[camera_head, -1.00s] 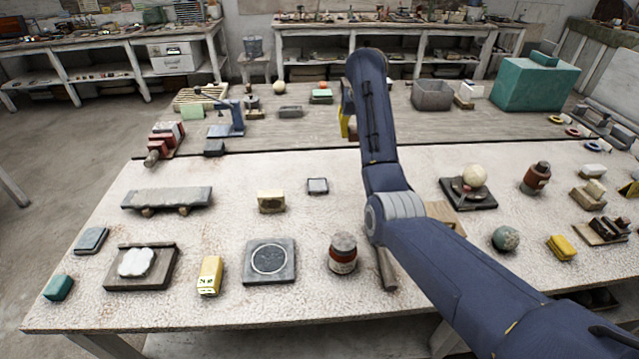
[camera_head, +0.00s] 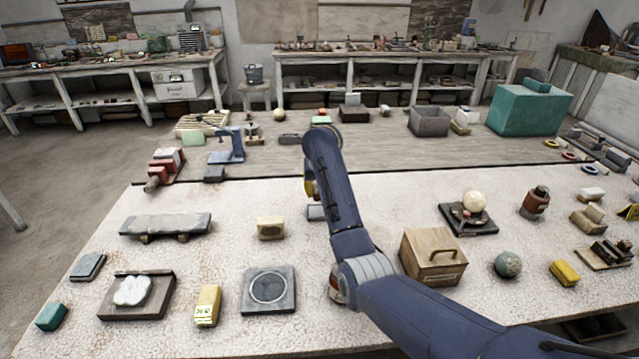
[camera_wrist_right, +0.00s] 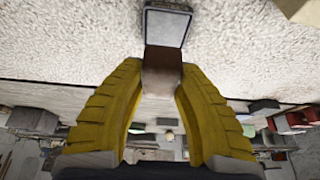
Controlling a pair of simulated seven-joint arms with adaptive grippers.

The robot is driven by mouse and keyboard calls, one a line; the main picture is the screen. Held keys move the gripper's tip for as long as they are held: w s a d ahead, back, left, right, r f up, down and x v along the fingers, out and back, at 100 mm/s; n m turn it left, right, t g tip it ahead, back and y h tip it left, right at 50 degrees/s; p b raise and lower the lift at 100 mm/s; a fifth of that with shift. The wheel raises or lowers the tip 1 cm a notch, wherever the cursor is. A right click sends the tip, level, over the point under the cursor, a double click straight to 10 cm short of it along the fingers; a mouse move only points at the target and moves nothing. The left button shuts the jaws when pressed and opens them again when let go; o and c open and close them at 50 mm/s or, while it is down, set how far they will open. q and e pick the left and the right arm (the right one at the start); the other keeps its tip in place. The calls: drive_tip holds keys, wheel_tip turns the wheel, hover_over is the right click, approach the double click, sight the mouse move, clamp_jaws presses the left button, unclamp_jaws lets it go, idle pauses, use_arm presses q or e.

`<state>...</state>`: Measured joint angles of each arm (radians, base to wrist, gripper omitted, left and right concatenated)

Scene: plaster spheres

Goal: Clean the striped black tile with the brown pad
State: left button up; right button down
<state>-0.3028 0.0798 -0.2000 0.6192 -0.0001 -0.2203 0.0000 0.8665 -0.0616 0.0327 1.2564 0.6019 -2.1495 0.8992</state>
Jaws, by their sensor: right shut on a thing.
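My right gripper (camera_head: 310,188) is mostly behind my own forearm in the head view; only a bit of yellow finger shows. In the right wrist view its two yellow fingers (camera_wrist_right: 163,75) are shut on a brown block, the brown pad (camera_wrist_right: 162,66). A small dark-edged tile with a pale grey face (camera_wrist_right: 167,24) lies just beyond the pad; whether they touch I cannot tell. In the head view this tile (camera_head: 315,213) is partly hidden by my arm. I take it as the black tile, but its stripes cannot be made out. My left gripper is not in view.
A grey slab with a circle (camera_head: 268,291) lies nearer. A wooden box with a handle (camera_head: 433,257) stands right of my arm. A jar (camera_head: 335,290) is mostly hidden by my arm.

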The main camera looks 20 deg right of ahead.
sight(317, 209)
drive_tip(key=shift+w+a, duration=0.2)
drive_tip(key=shift+w, duration=0.05)
drive_tip(key=shift+f, duration=2.9)
drive_tip(key=shift+f, duration=0.6)
drive_tip(key=shift+r, duration=3.55)
drive_tip(key=shift+w+m, duration=0.1)
drive_tip(key=shift+m, duration=0.2)
